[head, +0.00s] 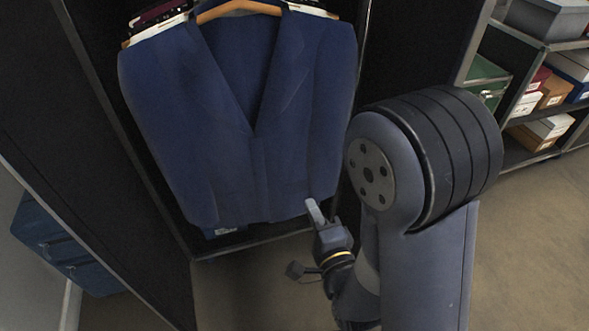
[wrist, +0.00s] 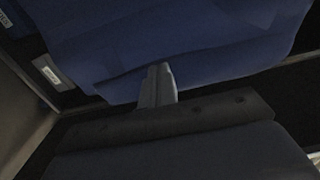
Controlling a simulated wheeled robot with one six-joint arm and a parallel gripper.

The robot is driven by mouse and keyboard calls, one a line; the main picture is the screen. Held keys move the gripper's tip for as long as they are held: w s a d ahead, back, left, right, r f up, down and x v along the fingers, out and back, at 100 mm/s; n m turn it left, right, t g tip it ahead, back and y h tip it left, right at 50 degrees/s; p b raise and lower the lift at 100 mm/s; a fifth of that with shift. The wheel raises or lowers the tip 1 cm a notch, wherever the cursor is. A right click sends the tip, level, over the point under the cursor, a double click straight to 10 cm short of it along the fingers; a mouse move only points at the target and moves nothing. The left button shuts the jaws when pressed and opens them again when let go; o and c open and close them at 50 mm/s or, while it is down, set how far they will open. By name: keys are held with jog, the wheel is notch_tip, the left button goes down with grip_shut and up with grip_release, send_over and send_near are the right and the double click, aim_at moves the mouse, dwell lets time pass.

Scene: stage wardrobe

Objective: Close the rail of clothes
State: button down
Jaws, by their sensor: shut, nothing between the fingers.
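A blue jacket (head: 240,140) hangs on a wooden hanger (head: 238,8) in the open front of a dark cabinet (head: 262,239). Edges of white and maroon clothes show behind it at the top. The rail itself is not clearly visible. My gripper (head: 314,210) is shut and empty at the jacket's lower right hem. In the wrist view my gripper (wrist: 159,75) overlaps the hem of the jacket (wrist: 200,45); I cannot tell whether it touches the cloth.
Dark panels stand to the left (head: 90,150) and right (head: 415,45) of the jacket. A blue chest (head: 55,245) is at the lower left. A shelf unit (head: 515,100) with several boxes stands at the upper right. Bare floor (head: 530,240) shows at the right.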

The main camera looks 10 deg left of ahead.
aim_at(289, 159)
jog(key=x, duration=1.3)
jog(key=shift+w+p, duration=0.15)
jog(key=shift+p, duration=0.25)
